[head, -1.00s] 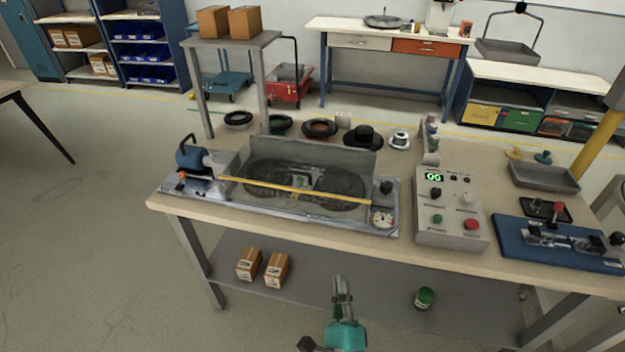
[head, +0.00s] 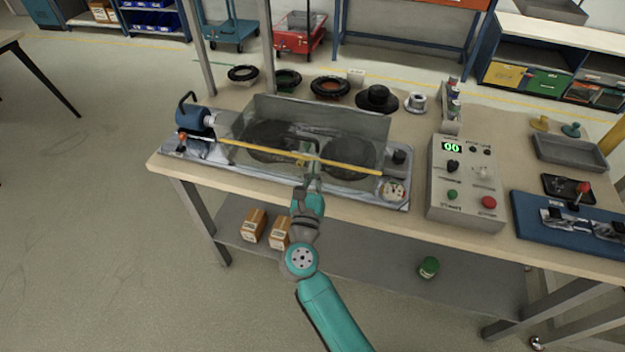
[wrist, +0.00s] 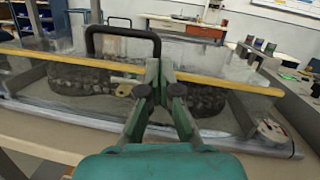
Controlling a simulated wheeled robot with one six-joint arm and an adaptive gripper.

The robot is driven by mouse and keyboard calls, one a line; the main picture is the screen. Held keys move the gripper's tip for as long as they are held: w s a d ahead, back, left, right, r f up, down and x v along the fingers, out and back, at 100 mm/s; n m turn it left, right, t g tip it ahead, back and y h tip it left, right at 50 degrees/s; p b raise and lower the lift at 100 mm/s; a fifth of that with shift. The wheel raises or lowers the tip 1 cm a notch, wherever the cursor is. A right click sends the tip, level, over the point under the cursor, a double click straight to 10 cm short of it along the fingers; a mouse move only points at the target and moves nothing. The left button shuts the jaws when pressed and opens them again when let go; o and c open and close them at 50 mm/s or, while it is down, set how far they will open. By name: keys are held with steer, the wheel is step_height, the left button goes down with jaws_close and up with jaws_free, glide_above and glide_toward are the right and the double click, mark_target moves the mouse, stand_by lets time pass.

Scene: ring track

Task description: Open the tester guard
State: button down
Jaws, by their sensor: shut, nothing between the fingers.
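The tester (head: 393,190) sits at the front of the workbench, with a dial gauge at its right end and a blue motor (head: 190,118) at its left. Its guard (head: 352,120) is a see-through cover with a yellow front edge bar, lying down over two dark track loops. A black U-shaped handle (wrist: 88,42) stands up at the guard in the wrist view. My gripper (head: 311,160) is shut and empty at the middle of the yellow bar. In the wrist view, the fingertips (wrist: 155,66) overlap the bar, right of the handle's middle; I cannot tell whether they touch.
A control box (head: 465,180) with a green "00" display stands right of the tester. A blue fixture (head: 535,225) with a red-knobbed lever lies farther right. Black rings and a flanged hub (head: 377,98) lie behind the guard. Boxes and a green can (head: 428,267) rest on the lower shelf.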

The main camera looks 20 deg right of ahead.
mark_target(318, 142)
steer(key=shift+x, duration=2.35)
steer(key=shift+a+r, duration=0.1)
steer(key=shift+r, duration=0.3)
steer(key=shift+r+g, duration=0.3)
steer(key=shift+r, duration=0.1)
